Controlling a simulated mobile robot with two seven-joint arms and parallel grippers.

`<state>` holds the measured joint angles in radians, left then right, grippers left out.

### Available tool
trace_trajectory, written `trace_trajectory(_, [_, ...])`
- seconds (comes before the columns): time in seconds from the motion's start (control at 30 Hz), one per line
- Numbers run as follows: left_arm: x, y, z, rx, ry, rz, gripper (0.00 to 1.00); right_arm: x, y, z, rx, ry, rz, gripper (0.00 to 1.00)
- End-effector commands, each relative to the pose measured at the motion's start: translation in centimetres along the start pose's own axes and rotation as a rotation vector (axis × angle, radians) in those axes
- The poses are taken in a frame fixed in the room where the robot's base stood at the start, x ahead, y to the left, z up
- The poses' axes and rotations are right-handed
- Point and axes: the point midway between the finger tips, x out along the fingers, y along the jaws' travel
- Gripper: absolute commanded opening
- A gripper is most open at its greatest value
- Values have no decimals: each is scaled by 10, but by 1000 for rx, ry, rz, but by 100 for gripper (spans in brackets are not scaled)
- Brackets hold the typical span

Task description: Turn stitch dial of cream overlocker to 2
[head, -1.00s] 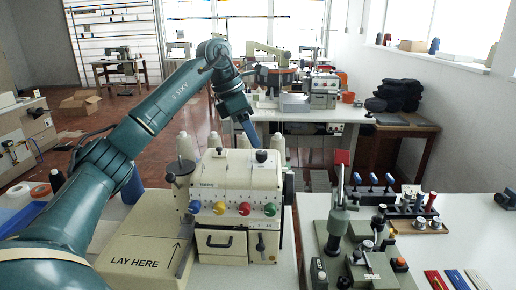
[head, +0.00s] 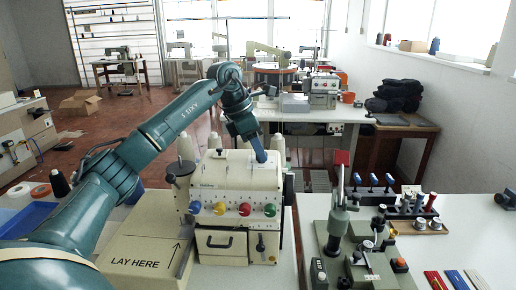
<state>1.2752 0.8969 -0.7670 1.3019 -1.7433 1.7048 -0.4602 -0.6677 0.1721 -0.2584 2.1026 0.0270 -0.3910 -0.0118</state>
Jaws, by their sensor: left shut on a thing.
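My left gripper (head: 261,157) reaches down from above onto the right part of the machine's top. It is shut on the dark knob there, which I take to be the stitch dial. The gripper hides the dial, so its setting cannot be read. My right gripper is not in view.
A cream board marked LAY HERE (head: 138,262) lies left of the overlocker. White thread cones (head: 186,146) stand behind it. A green button machine (head: 338,225) and a rack of blue-handled tools (head: 388,196) stand to the right, across a gap.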

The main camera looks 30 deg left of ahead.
Motion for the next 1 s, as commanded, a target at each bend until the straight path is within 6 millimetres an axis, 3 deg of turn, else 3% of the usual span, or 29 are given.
trace_trajectory(0.23, [0,0,0,0,0,-1,4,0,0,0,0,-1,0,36])
trace_trajectory(0.57, [-1,-1,0,-49,0,21,4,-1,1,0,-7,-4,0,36])
trace_trajectory(1.0, [-1,-4,1,-360,0,151,4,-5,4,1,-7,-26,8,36])
